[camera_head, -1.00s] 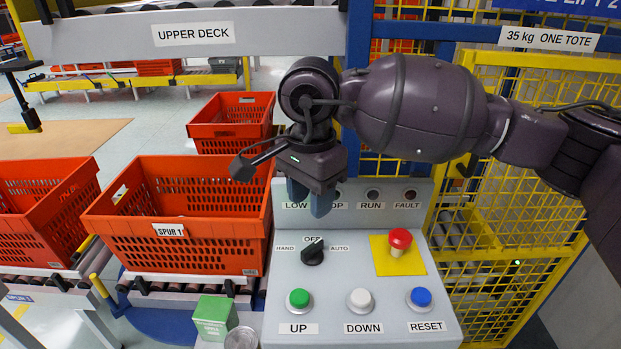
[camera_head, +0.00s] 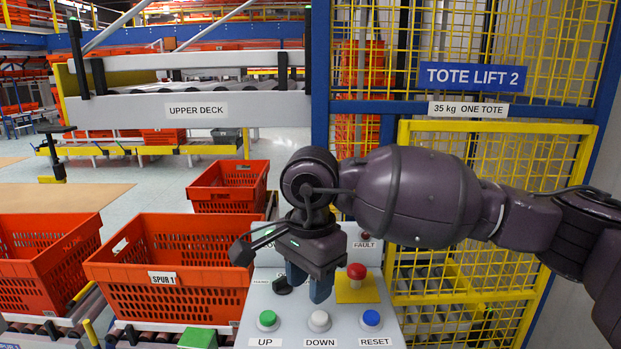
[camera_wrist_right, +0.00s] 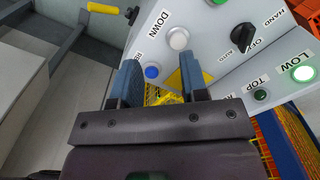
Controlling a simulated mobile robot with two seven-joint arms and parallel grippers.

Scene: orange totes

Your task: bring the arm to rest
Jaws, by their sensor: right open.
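My right arm comes in from the right in the head view, and its gripper (camera_head: 308,282) hangs in front of the control panel (camera_head: 385,325), fingers pointing down. In the right wrist view the two blue fingers (camera_wrist_right: 158,80) are apart with nothing between them. The panel's green UP button (camera_head: 268,319), white DOWN button (camera_head: 319,320), blue RESET button (camera_head: 371,318) and red mushroom button (camera_head: 356,271) are in view. The black selector knob is partly hidden by the gripper in the head view; it shows in the right wrist view (camera_wrist_right: 242,38). A lamp at LOW (camera_wrist_right: 303,74) glows green there. My left gripper is out of view.
An orange tote marked SPUR 1 (camera_head: 175,290) stands on rollers left of the panel, with another tote (camera_head: 45,265) beside it and one behind (camera_head: 228,187). A yellow mesh cage (camera_head: 500,140) stands behind my right arm. A green box (camera_head: 198,338) sits at the bottom edge.

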